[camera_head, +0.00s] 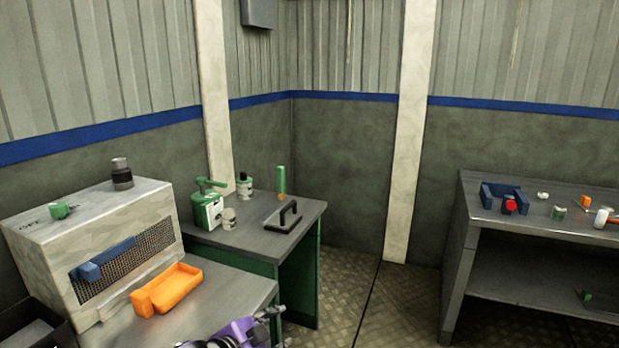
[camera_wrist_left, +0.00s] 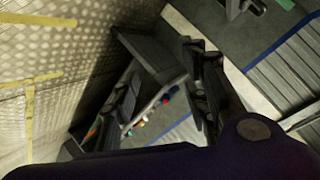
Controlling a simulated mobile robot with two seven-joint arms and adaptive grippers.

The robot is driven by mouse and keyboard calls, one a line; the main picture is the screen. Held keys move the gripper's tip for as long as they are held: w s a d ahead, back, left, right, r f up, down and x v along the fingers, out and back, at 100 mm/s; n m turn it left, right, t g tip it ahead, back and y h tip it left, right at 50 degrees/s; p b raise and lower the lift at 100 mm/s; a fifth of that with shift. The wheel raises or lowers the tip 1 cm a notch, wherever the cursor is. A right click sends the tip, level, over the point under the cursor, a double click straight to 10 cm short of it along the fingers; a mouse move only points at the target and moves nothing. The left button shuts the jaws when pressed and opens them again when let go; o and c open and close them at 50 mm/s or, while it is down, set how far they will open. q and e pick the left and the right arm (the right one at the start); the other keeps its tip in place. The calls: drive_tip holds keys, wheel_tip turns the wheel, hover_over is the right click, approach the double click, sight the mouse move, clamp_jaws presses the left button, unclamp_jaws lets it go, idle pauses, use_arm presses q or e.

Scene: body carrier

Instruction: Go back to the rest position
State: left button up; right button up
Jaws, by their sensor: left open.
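My left gripper (camera_head: 277,325) shows at the bottom of the head view, at the end of a purple arm, in front of the near table's right corner. Its two dark fingers stand apart in the left wrist view (camera_wrist_left: 165,92). I see nothing held between them. Beyond the fingers, the wrist view shows the floor, a dark table and small coloured items farther off. My right gripper is not in view.
A grey machine (camera_head: 95,240) and an orange tray (camera_head: 170,290) stand on the near table (camera_head: 235,290). A green-sided bench (camera_head: 255,240) holds a green dispenser (camera_head: 208,207). A workbench (camera_head: 540,235) with a blue vise (camera_head: 492,195) stands right. Open floor (camera_head: 385,310) lies between.

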use_arm(q)
drive_tip(key=s+a+f+n+y+p, duration=0.1)
drive_tip(key=s+a+f+n, duration=0.3)
drive_tip(key=s, duration=0.9)
drive_tip(key=s+a+f+n+g+y+p, duration=0.1)
drive_tip(key=s+a+f+n+y, duration=0.1)
drive_tip(key=s+f, duration=0.8)
drive_tip(key=s+a+f+n+y+p, duration=0.1)
drive_tip(key=s+a+f+n, duration=0.4)
drive_tip(key=s, duration=1.1)
wheel_tip(320, 180, down, 2)
drive_tip(key=shift+a+f+n+g+y, duration=0.25)
drive_tip(key=shift+a+n+g+y, duration=0.15)
drive_tip(key=shift+n+y, duration=0.55)
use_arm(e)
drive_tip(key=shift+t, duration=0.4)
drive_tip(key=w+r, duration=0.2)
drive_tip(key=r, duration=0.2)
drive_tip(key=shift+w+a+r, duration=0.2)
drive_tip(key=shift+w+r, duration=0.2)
